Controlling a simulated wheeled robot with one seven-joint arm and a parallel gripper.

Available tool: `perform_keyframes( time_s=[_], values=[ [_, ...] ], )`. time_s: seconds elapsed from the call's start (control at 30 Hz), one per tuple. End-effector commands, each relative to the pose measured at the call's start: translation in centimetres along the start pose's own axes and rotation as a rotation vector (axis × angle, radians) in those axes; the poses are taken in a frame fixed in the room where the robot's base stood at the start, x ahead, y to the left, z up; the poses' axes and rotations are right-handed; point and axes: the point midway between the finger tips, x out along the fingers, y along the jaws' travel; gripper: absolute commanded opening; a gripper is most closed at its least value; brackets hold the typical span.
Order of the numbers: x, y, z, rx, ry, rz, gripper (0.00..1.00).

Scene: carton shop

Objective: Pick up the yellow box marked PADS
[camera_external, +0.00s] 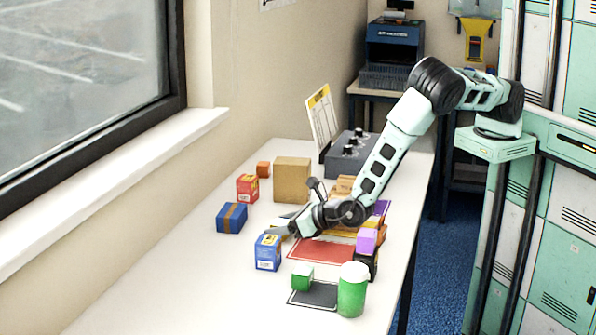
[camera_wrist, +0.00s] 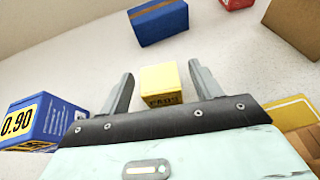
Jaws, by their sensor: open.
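The yellow box marked PADS (camera_wrist: 161,83) stands on the white table between the two fingers of my gripper in the wrist view. Its dark lettering shows on the lower front face, partly cut off by the gripper body. My gripper (camera_wrist: 160,88) is open, with one finger on each side of the box and a visible gap on both sides. In the external view my gripper (camera_external: 287,222) is low over the table, beside the blue box. I cannot make out the yellow box there; the gripper seems to hide it.
A blue box marked 0.90 (camera_wrist: 42,122) stands close on the left; it also shows in the external view (camera_external: 268,253). A brown-striped blue box (camera_external: 231,218), a red box (camera_external: 247,188) and a cardboard box (camera_external: 292,180) stand beyond. A red mat (camera_external: 320,252) lies nearby.

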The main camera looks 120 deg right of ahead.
Motion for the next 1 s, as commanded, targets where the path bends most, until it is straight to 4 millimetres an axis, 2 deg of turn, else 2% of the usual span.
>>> perform_keyframes(
  time_s=[0.03,0.17,0.2,0.47,0.63,0.77,1.0],
  values=[
    [0.0,0.0,0.0,0.000,0.000,0.000,0.55],
    [0.0,0.0,0.0,0.000,0.000,0.000,0.19],
    [0.0,0.0,0.0,0.000,0.000,-0.001,0.16],
    [0.0,0.0,0.1,0.000,-0.001,-0.001,0.16],
    [-0.3,0.0,0.8,0.002,-0.002,-0.001,0.16],
    [-1.0,0.0,2.3,0.003,-0.002,0.000,0.16],
    [-2.7,0.1,6.5,0.005,-0.002,0.001,0.16]
  ],
)
